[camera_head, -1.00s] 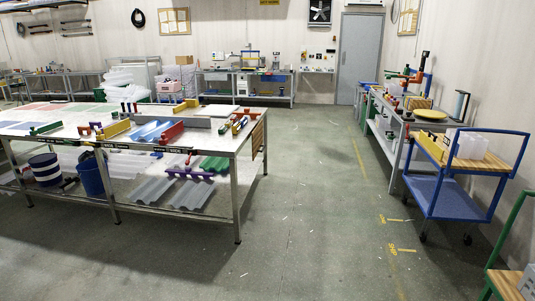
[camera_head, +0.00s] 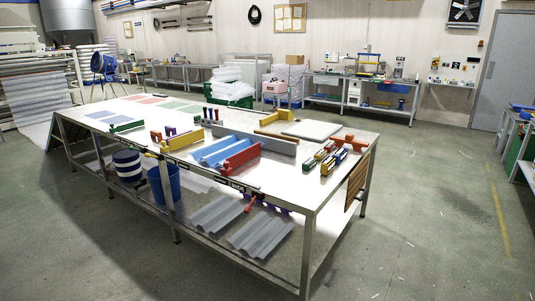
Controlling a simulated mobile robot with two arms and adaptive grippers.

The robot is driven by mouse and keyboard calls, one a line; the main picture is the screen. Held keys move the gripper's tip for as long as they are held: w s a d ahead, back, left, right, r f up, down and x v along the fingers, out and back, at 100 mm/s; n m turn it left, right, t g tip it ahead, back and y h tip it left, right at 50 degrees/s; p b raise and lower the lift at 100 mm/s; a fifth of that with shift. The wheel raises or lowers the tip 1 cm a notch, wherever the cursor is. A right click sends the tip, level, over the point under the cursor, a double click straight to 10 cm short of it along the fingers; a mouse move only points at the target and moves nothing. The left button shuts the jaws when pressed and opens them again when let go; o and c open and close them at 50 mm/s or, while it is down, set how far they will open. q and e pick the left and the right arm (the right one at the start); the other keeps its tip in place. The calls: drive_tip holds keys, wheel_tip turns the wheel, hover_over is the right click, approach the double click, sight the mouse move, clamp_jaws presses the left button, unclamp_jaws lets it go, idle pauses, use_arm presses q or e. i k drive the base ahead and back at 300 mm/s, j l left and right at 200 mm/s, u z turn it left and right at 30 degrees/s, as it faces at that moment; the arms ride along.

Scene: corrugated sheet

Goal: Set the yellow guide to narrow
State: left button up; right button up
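A yellow guide block (camera_head: 183,139) sits on the long metal work table (camera_head: 330,172), near its front edge. A blue corrugated sheet (camera_head: 226,150) lies just right of it, with a red guide block (camera_head: 241,158) on the sheet's other side. A long grey bar (camera_head: 254,142) stands behind the sheet. Another yellow piece (camera_head: 279,118) lies farther back on the table. I cannot tell at this distance which setting the yellow guide has. Neither of my grippers is in view.
Several small coloured tools (camera_head: 318,156) lie at the table's right end. Clear corrugated sheets (camera_head: 262,235) and a blue bin (camera_head: 163,185) are on the lower shelf. The floor (camera_head: 425,220) right of the table is open. A workbench (camera_head: 522,140) stands at the far right.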

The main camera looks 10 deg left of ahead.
sight(179, 142)
drive_tip(key=i+j+u, duration=0.4)
drive_tip(key=i+u, duration=0.4)
drive_tip(key=i, duration=0.25)
drive_tip(key=i+l+u, duration=0.1)
drive_tip(key=i+u, duration=0.35)
drive_tip(key=i+l+u, duration=0.4)
drive_tip(key=i, duration=0.25)
drive_tip(key=j, duration=0.1)
